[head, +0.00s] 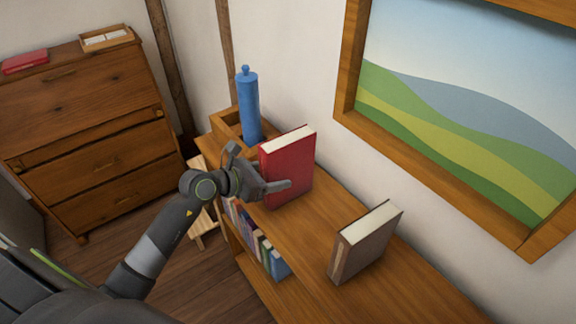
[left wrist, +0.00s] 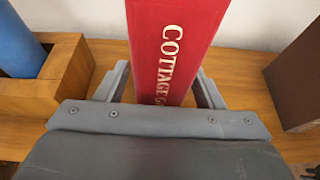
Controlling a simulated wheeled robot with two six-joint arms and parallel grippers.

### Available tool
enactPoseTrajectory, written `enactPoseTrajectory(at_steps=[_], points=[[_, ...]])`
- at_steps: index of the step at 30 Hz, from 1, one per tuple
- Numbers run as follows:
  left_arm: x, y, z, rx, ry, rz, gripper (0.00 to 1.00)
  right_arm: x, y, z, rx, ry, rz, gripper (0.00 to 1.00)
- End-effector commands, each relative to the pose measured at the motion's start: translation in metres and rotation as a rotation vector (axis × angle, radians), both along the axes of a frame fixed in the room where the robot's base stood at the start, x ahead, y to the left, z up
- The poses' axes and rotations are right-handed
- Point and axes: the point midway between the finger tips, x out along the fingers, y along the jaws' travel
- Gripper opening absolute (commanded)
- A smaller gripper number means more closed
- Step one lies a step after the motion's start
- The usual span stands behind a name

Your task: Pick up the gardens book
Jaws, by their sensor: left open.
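A red book (head: 288,168) with cream pages stands upright on top of the low wooden bookcase (head: 345,215). My right gripper is out of view.
A brown book (head: 365,242) stands upright to the right on the bookcase top. A blue bottle (head: 248,105) stands in a wooden box (head: 226,128) to the left. The wall and framed picture (head: 440,130) are behind. Bare wood lies between the books.

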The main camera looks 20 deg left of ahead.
Motion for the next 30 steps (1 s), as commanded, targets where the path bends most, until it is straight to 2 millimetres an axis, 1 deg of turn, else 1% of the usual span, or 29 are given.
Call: enactPoseTrajectory(at_steps=[4,11,14,24,25,30], points=[[0.0068,-0.0049,-0.003,0.0,0.0,-0.001,0.62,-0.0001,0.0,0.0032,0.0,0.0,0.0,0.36],[0.0072,-0.0049,-0.0042,0.001,0.001,-0.001,0.62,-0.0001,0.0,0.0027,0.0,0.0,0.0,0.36],[0.0071,-0.0048,-0.0041,0.001,0.001,-0.001,0.5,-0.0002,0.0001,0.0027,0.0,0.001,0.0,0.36],[0.0069,-0.0047,-0.004,0.001,0.001,-0.001,0.06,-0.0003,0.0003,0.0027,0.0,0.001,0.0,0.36],[0.0077,-0.0054,-0.0014,-0.001,-0.006,-0.002,0.04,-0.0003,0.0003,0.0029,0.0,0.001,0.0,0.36],[0.0076,-0.0054,-0.0013,-0.001,-0.006,-0.002,0.04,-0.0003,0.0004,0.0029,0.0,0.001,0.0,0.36]])
